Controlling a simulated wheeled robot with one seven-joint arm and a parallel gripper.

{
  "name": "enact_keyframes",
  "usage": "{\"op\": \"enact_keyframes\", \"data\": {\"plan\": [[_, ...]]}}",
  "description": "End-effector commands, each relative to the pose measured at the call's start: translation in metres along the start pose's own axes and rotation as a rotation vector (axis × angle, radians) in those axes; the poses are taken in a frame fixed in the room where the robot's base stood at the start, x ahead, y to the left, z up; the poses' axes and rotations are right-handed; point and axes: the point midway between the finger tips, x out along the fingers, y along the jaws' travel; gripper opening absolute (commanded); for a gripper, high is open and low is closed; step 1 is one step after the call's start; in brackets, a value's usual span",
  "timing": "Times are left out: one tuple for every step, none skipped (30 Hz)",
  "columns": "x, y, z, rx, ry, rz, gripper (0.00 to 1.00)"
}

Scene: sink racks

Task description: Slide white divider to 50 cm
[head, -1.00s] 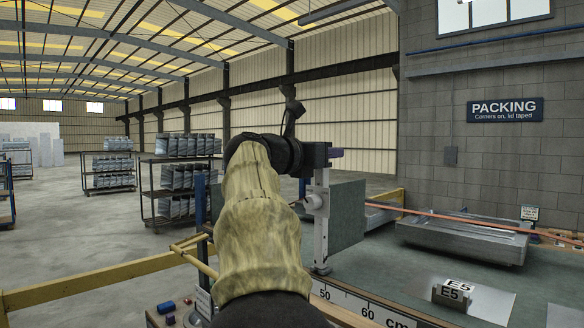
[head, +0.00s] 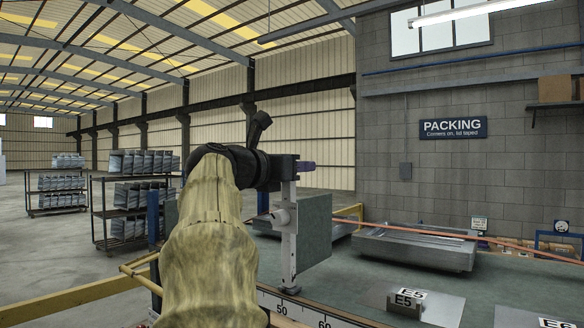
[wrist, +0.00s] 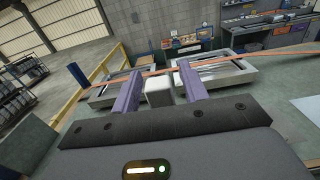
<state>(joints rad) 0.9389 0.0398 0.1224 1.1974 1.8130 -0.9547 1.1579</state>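The white divider (head: 289,245) is an upright white post with a round white knob and a grey-green panel (head: 314,235) beside it. Its foot stands behind the front scale (head: 302,314), slightly right of the 50 label as pictured. My gripper (head: 306,168) is at the top of the post. In the wrist view my gripper (wrist: 157,74) has its two purple fingers apart. A white block (wrist: 158,91) shows between them, with a visible gap on each side; I cannot tell which part of the divider it is.
An E5 marker (head: 407,299) stands on a plate to the right. A yellow rail (head: 80,301) runs at the left. The bench top between panel and E5 marker is clear.

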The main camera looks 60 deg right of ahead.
Motion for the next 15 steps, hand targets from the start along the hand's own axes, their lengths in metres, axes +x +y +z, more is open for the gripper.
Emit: {"op": "enact_keyframes", "data": {"plan": [[0.000, 0.000, 0.000, 0.000, 0.000, 0.000, 0.44], [0.000, 0.000, 0.000, 0.000, 0.000, 0.000, 0.44], [-0.001, 0.000, 0.000, 0.000, 0.000, 0.001, 0.44], [-0.002, 0.001, -0.001, 0.000, 0.000, 0.001, 0.44], [-0.003, 0.001, -0.001, 0.000, 0.000, 0.002, 0.44], [-0.005, 0.001, -0.001, 0.000, 0.000, 0.003, 0.44], [-0.007, 0.001, -0.001, 0.000, -0.001, 0.002, 0.44], [-0.010, 0.001, -0.002, 0.000, 0.000, 0.001, 0.44], [-0.015, 0.000, -0.002, 0.001, -0.001, 0.001, 0.44], [-0.019, 0.000, -0.002, 0.001, -0.001, 0.001, 0.44], [-0.024, 0.000, -0.003, 0.002, -0.001, 0.001, 0.44], [-0.031, 0.000, -0.003, 0.003, -0.001, 0.001, 0.44], [-0.036, 0.000, -0.003, 0.002, -0.001, 0.001, 0.44], [-0.042, 0.000, -0.003, 0.002, -0.001, 0.001, 0.44], [-0.050, 0.000, -0.003, 0.002, -0.002, 0.000, 0.44]]}}
